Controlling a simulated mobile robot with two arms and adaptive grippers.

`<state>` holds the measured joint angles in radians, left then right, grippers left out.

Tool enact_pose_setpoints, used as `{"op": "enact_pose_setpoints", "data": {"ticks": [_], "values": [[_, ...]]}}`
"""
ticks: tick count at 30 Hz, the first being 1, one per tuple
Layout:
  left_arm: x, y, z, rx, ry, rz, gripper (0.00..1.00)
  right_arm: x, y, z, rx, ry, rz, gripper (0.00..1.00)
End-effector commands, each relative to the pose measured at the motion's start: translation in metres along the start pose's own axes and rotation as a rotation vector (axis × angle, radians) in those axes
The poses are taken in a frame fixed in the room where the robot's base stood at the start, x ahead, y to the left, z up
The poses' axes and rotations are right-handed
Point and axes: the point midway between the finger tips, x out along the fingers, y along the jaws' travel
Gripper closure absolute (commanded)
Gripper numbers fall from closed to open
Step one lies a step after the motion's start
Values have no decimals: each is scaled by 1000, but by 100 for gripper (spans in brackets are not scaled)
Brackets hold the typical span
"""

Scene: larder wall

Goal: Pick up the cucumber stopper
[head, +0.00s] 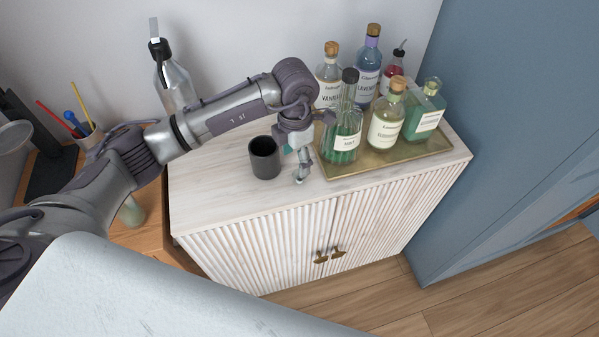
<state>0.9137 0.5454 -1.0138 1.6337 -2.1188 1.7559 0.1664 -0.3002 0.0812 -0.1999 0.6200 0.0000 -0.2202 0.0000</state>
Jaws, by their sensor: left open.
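A group of labelled bottles stands on a brass tray (349,168) on the cabinet. A pale yellow-green bottle (386,132) has a round wooden stopper (397,83). To its right, a square green bottle (423,122) has a glassy green stopper (433,86). Their labels are too small to read surely, so I cannot tell which stopper is the cucumber one. All the stoppers I see sit in their bottles. My left gripper (302,174) is open, pointing down over the cabinet top, left of the tray and right of a black cup. My right gripper is not in view.
The black cup (265,158) stands close left of my gripper. A mint bottle (342,135) with a tall black stopper stands at the tray's left front. Vanilla (328,82), lavender (368,70) and red (391,78) bottles stand behind. A tall blue panel (500,130) bounds the right.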

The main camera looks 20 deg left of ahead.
Motion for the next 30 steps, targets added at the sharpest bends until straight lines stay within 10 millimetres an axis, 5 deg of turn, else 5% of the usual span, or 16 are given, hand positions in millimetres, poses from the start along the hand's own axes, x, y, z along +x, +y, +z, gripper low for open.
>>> {"op": "enact_pose_setpoints", "data": {"ticks": [18, 25, 30], "values": [[65, -4, 7, 1, 0, -1, 32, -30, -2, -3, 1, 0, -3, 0], [68, -4, 8, 2, -2, -1, 32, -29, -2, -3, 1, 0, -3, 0], [68, -4, 8, 2, -2, -1, 57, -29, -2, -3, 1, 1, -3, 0]]}}
